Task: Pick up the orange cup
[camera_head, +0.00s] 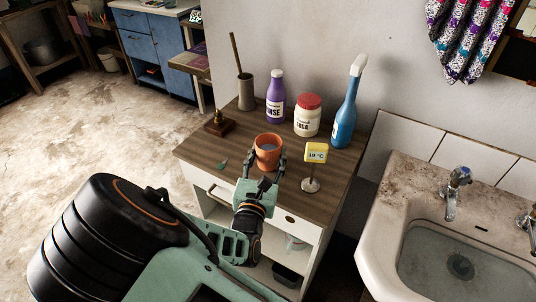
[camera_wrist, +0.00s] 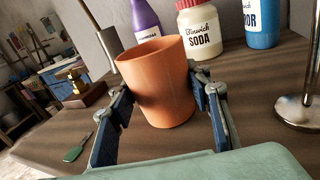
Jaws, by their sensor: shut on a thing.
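The orange cup (camera_head: 268,157) is on the wooden cabinet top, near its front edge, in the head view. In the wrist view the cup (camera_wrist: 160,85) fills the middle and leans slightly. My gripper (camera_head: 264,165) reaches in from the front, with one finger on each side of the cup. In the wrist view my gripper (camera_wrist: 168,108) is shut on the cup's sides. The cup's base looks at or very near the wood; I cannot tell whether it touches.
Behind the cup stand a purple bottle (camera_head: 276,98), a red-lidded soda jar (camera_head: 308,117) and a blue bottle (camera_head: 346,110). A yellow sign on a metal stand (camera_head: 315,155) is close on the right. A brass-and-wood object (camera_head: 218,124) and a green scraper (camera_head: 221,164) lie left. A sink (camera_head: 450,235) is right.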

